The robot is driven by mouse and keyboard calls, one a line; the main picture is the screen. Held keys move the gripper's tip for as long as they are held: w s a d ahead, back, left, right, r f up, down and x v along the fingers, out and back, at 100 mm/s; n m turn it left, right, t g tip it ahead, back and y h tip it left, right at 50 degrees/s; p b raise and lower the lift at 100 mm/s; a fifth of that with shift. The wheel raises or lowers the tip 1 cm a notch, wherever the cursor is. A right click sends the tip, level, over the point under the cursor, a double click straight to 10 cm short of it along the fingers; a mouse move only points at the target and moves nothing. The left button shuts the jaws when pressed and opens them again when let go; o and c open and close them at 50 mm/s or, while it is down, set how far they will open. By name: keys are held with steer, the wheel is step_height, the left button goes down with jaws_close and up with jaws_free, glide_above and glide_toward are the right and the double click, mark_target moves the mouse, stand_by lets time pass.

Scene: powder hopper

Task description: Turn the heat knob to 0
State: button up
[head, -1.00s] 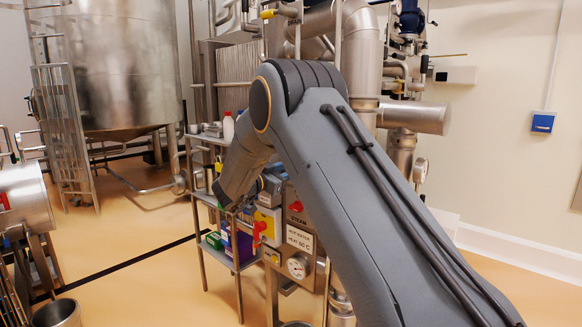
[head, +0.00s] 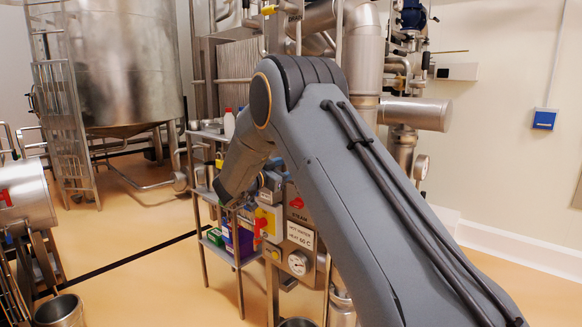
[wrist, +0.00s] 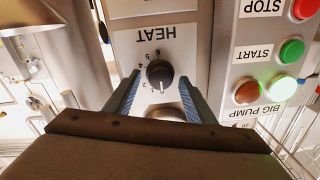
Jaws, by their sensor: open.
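The heat knob (wrist: 160,74) is a round black dial on a pale panel (wrist: 130,45) labelled HEAT, upside down in the wrist view. Numbers run around its left and upper side. A light mark shows at its lower edge in the picture, but I cannot read the exact setting. My gripper (wrist: 160,80) is open, with one blue finger on each side of the knob. A gap shows between each finger and the knob. In the head view my arm hides the knob and the fingers.
A BIG PUMP panel (wrist: 244,65) with red and green buttons stands right of the knob panel in the wrist view. Open floor lies left.

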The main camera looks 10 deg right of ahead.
steer(key=b+v, duration=0.1)
steer(key=v, duration=0.6)
steer(key=shift+s+a+b, duration=0.25)
steer(key=shift+a+b, duration=0.05)
steer(key=shift+b, duration=0.05)
steer(key=s+f+n+y, duration=1)
steer(key=f+n+y, duration=0.1)
steer(key=y, duration=0.3)
steer(key=s+d+f+g, duration=0.2)
steer(key=s+f+g, duration=0.1)
steer(key=s, duration=0.8)
steer(key=s+d+f+n+g, duration=0.1)
steer(key=s+d+f+g, duration=0.1)
steer(key=s, duration=0.9)
steer(key=s+d+f+n+g, duration=0.1)
steer(key=s+f+g, duration=0.3)
steer(key=s, duration=0.7)
steer(key=shift+s+d+f+g, duration=0.25)
steer(key=shift+s+d+g, duration=0.25)
steer(key=shift+g, duration=0.5)
